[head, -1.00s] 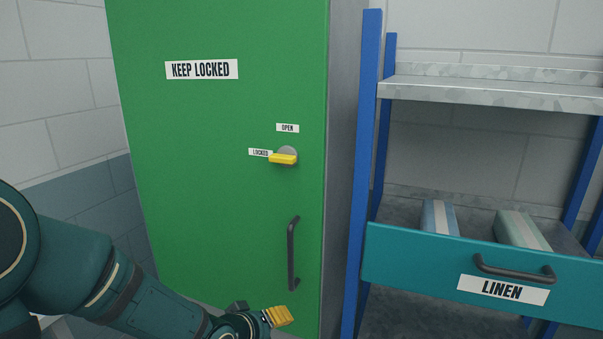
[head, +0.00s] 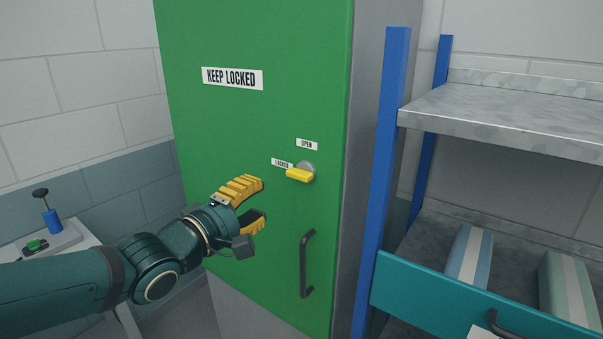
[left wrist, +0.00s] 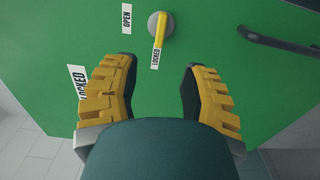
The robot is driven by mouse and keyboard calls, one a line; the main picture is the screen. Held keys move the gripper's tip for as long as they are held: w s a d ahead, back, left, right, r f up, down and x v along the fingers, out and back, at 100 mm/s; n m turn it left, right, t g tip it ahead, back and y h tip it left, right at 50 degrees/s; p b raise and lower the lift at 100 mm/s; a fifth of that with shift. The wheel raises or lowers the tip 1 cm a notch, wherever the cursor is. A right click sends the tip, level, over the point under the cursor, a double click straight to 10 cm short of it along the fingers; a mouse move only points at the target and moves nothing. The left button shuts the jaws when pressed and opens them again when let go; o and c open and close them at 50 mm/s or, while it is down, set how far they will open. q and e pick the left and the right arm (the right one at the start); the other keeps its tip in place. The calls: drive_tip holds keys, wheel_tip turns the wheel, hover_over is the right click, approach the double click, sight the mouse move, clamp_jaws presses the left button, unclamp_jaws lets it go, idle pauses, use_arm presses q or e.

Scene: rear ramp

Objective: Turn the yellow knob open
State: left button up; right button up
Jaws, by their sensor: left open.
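The yellow knob (head: 299,175) sits on a round grey base on the green cabinet door (head: 270,120). Its handle points left, toward the LOCKED label (head: 282,163); the OPEN label (head: 307,144) is above it. My left gripper (head: 264,202) is open and empty, left of the knob and a little lower in the head view, not touching it. In the left wrist view the knob (left wrist: 160,30) shows beyond the gap between the yellow fingers (left wrist: 157,82), its handle pointing at the LOCKED label. My right gripper is not in view.
A dark vertical door handle (head: 307,264) is below the knob. A blue-framed shelf (head: 386,150) with an open teal drawer (head: 430,290) holding folded linen stands at right. A pale table (head: 65,245) with small items is at far left.

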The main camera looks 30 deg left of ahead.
sight(296, 177)
use_arm(q)
drive_tip(key=w, duration=0.8)
drive_tip(key=w+d, duration=0.1)
drive_tip(key=w, duration=0.4)
drive_tip(key=shift+s, duration=0.1)
clamp_jaws()
